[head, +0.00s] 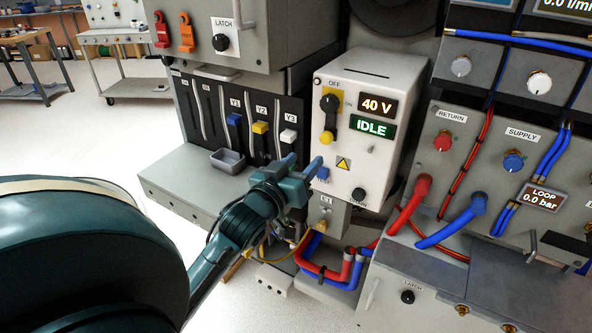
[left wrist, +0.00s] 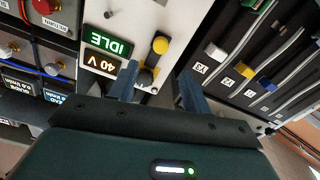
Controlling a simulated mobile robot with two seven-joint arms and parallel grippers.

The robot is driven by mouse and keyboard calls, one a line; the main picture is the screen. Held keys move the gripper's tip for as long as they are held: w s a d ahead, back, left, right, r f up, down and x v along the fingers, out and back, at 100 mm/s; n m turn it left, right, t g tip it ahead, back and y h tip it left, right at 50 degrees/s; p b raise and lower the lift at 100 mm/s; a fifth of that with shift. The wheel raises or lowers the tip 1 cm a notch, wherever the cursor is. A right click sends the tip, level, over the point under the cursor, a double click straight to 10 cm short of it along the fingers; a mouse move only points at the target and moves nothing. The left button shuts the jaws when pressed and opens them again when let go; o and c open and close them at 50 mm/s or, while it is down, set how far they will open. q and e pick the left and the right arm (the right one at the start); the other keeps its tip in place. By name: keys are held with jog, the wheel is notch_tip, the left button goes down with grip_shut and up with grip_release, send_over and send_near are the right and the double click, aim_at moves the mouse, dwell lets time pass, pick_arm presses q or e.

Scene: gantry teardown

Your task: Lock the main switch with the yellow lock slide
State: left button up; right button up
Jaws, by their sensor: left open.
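The main switch (head: 329,103) is a black knob under the word OFF on the light grey power box (head: 377,75). The yellow lock slide (head: 326,138) sits at the lower end of a black strip below the knob. My left gripper (head: 303,163) is open and empty, in front of the box and below the slide in the head view. In the left wrist view the yellow slide (left wrist: 160,45) and the black knob (left wrist: 145,77) lie beyond the two spread fingers (left wrist: 158,88), not touched by them. My right gripper is not in view.
The box displays read 40 V and IDLE. Left of it, a black panel (head: 210,110) carries blue, yellow and white connectors, with a small grey tray (head: 228,160) below. Red and blue hoses (head: 345,265) run under the box. A hose panel (head: 490,150) stands at right.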

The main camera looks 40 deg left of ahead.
pick_arm(q)
jog(key=shift+s+d, duration=0.15)
jog(key=shift+s, duration=0.95)
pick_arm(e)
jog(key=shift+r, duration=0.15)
pick_arm(q)
jog(key=s+d+f+m+g+h+p, duration=0.2)
jog(key=s+d+f+m+g+h, duration=0.1)
jog(key=s+d+f, duration=0.4)
jog(key=s+d+f+m+g+h+p, duration=0.1)
jog(key=s+d+f+m+g+h, duration=0.2)
jog(key=s+d+f, duration=0.5)
jog(key=d+f+m+g, duration=0.1)
jog(key=d+f, duration=0.3)
jog(key=f, duration=0.2)
jog(key=shift+d+p, duration=0.25)
jog(key=shift+p, duration=0.1)
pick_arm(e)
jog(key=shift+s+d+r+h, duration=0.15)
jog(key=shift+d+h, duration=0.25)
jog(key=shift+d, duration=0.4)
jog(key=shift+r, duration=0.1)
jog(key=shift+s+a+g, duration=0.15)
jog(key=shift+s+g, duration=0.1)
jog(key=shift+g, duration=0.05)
